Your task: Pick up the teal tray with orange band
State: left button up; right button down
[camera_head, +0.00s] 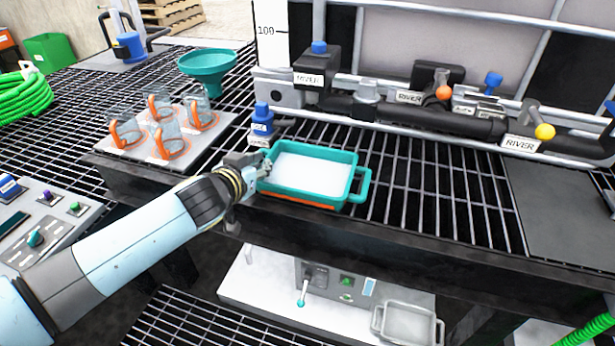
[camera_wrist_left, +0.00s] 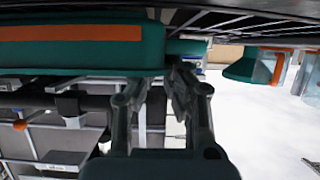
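The teal tray with an orange band (camera_head: 357,190) sits on the black grating at its front edge, in the middle of the head view. Its inside is white, and a handle loop sticks out on its right. My left gripper (camera_head: 264,168) is at the tray's left end, where it covers the left handle. In the left wrist view, which is upside down, the tray (camera_wrist_left: 60,55) fills the upper left. Both fingers of the left gripper (camera_wrist_left: 157,85) show there close to the tray's end, with a gap between them. I cannot tell whether they clamp the handle. My right gripper is not in view.
A blue-capped valve (camera_head: 262,122) stands just behind the tray's left end. Pipework with RIVER labels (camera_head: 410,97) runs behind. Clear cups with orange handles (camera_head: 165,128) and a teal funnel (camera_head: 208,65) are left. The grating right of the tray (camera_head: 440,195) is free.

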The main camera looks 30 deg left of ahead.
pick_arm(q)
jog(key=x, duration=0.4)
jog(key=shift+w+a+f, duration=0.1)
jog(key=shift+w, duration=0.25)
jog(key=shift+c, duration=0.4)
grip_shut()
